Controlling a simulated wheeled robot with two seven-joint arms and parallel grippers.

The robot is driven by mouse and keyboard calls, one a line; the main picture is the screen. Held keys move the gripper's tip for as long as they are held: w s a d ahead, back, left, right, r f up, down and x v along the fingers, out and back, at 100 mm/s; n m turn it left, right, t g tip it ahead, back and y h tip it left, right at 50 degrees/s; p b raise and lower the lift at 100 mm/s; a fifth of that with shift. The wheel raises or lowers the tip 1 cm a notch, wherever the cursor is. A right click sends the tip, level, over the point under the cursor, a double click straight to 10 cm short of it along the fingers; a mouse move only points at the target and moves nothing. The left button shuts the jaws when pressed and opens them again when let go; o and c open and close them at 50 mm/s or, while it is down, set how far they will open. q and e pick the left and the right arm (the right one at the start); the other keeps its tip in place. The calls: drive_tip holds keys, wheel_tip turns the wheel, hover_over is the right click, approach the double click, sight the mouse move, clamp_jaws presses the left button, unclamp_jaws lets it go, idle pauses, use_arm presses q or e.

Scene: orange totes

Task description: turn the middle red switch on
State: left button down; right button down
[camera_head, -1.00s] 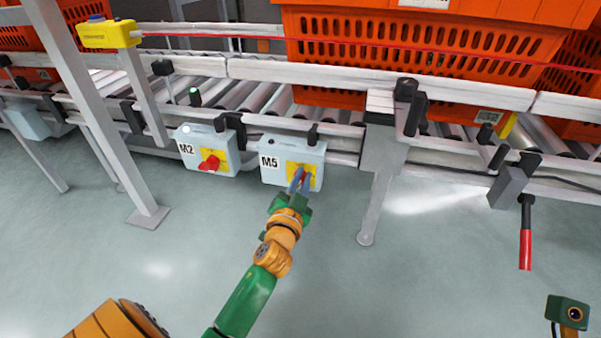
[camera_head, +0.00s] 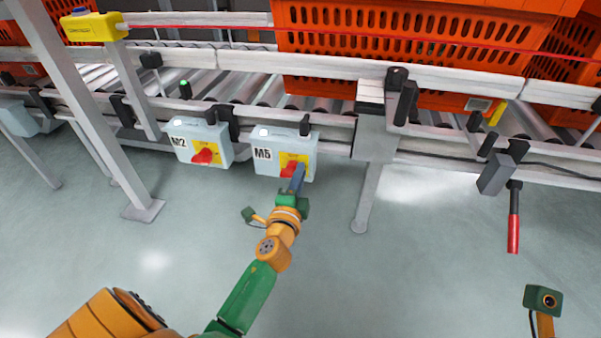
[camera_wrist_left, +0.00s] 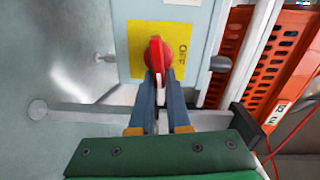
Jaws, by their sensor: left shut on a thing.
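A pale box marked M5 (camera_head: 270,155) hangs on the conveyor's near rail, with a red rotary switch (camera_head: 291,168) on a yellow plate. My left gripper (camera_head: 298,172) reaches up to it and is shut on this switch. In the left wrist view the red switch (camera_wrist_left: 156,55) stands between the two fingers of the gripper (camera_wrist_left: 160,78), in line with them. A white lamp on top of M5 (camera_head: 264,132) is lit. Another box, M2 (camera_head: 190,140), with its own red switch (camera_head: 204,156), hangs to the left.
Orange totes (camera_head: 400,50) stand on the roller conveyor behind. A grey conveyor leg (camera_head: 367,195) stands right of M5, and a slanted grey post (camera_head: 75,110) stands left. A red-handled lever (camera_head: 514,230) hangs at the right. The floor in front is clear.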

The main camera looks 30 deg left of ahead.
use_arm(q)
drive_tip(key=shift+s+a+f+m, duration=0.1)
drive_tip(key=shift+a+f+m, duration=0.2)
drive_tip(key=shift+m, duration=0.2)
drive_tip(key=shift+a+r+m, duration=0.1)
drive_tip(key=shift+r+m, duration=0.05)
drive_tip(key=shift+m, duration=0.15)
drive_tip(key=c, duration=1)
unclamp_jaws()
drive_tip(key=shift+o, duration=0.6)
drive_tip(key=shift+s+a, duration=0.1)
drive_tip(key=shift+a, duration=0.1)
drive_tip(key=shift+d, duration=0.1)
drive_tip(key=v, duration=0.7)
